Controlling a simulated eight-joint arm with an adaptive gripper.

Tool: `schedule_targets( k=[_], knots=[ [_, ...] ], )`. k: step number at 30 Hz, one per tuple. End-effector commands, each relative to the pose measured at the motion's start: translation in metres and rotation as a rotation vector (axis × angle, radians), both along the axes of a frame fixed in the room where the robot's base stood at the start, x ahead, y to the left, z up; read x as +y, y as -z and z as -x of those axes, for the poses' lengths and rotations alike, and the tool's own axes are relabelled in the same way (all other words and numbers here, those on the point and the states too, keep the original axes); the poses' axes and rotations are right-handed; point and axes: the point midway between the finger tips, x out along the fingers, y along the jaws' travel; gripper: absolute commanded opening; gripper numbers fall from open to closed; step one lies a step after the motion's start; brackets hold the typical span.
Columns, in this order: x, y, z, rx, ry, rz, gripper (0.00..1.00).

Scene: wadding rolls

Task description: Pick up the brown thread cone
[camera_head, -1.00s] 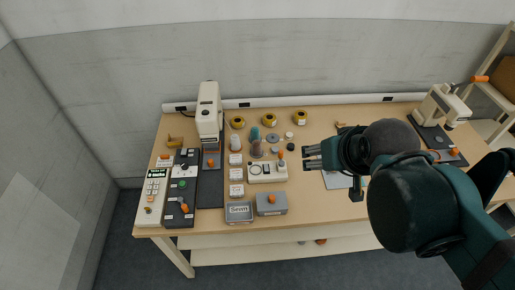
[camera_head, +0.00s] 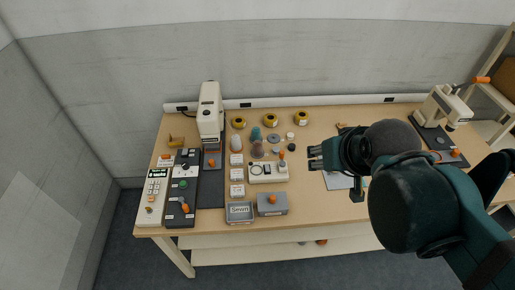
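The brown thread cone (camera_head: 257,150) stands upright on the table, left of centre. A teal cone (camera_head: 256,133) stands just behind it and a white cone (camera_head: 236,143) stands to its left. My gripper (camera_head: 314,158) is to the right of the brown cone, clearly apart from it, with its fingers pointing left. The two fingers show a gap with nothing between them.
Small discs (camera_head: 273,138) and a dark knob (camera_head: 292,147) lie between the cone and my gripper. Yellow rolls (camera_head: 270,120) line the back. A white machine (camera_head: 210,110) stands at left, grey boxes (camera_head: 272,204) in front. The table's front right is clear.

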Motion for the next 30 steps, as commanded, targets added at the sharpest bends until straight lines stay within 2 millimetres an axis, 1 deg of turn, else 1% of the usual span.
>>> schedule_targets(
  k=[5,11,20,30],
  knots=[
    [0.002,-0.002,-0.006,0.007,0.008,-0.004,0.40],
    [0.005,-0.004,-0.021,0.028,0.035,-0.018,0.40],
    [0.015,-0.005,-0.056,0.071,0.099,-0.041,0.40],
    [0.029,0.001,-0.096,0.115,0.177,-0.063,0.40]
  ],
)
